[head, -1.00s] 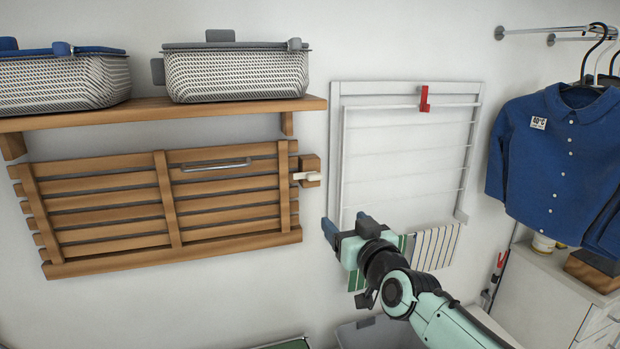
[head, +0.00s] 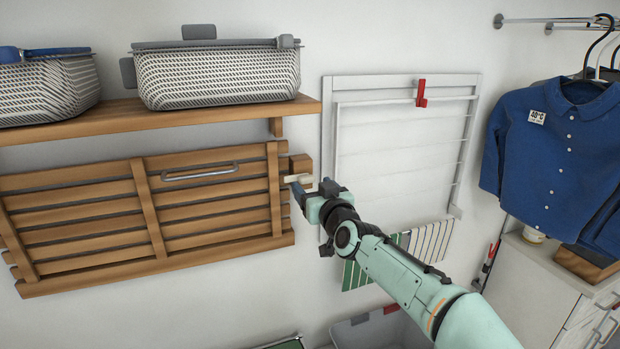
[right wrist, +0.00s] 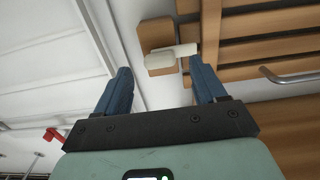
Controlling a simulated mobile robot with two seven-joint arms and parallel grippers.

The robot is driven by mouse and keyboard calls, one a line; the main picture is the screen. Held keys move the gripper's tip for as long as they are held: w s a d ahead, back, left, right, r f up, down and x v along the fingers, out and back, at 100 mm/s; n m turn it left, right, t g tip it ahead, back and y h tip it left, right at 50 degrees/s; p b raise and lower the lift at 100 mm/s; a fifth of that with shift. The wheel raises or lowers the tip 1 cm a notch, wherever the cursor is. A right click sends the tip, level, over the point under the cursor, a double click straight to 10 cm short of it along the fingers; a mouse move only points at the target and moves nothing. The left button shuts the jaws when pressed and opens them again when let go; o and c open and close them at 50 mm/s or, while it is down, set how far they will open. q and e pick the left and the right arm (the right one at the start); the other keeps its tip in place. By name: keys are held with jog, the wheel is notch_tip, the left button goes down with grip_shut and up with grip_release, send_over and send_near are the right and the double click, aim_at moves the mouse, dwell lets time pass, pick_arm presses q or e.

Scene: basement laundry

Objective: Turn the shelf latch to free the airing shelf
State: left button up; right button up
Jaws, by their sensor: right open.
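The airing shelf (head: 205,192) is a slatted wooden panel lying flat against the wall, with a metal bar handle (head: 200,172). At its right edge is a small wooden block (head: 300,162) carrying the cream shelf latch (head: 298,178), whose lever lies roughly level. My right gripper (head: 313,186) is open at the latch, with its blue fingers to either side. In the right wrist view the latch (right wrist: 165,62) shows just beyond the open fingertips (right wrist: 159,68), nearer the right finger, which overlaps its thin end. I cannot tell whether they touch. My left gripper is not in view.
A wooden wall shelf (head: 200,116) above holds lidded baskets (head: 215,78). A white wall rack (head: 328,115) with a red clip (head: 421,92) is close on the right. A blue shirt (head: 550,140) hangs at far right. Bare wall lies below the airing shelf.

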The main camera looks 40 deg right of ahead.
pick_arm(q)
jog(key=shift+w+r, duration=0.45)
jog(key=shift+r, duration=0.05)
pick_arm(e)
jog(key=shift+x, duration=1.35)
jog(key=shift+s, duration=0.1)
jog(key=c, duration=1.1)
jog(key=shift+o, duration=0.2)
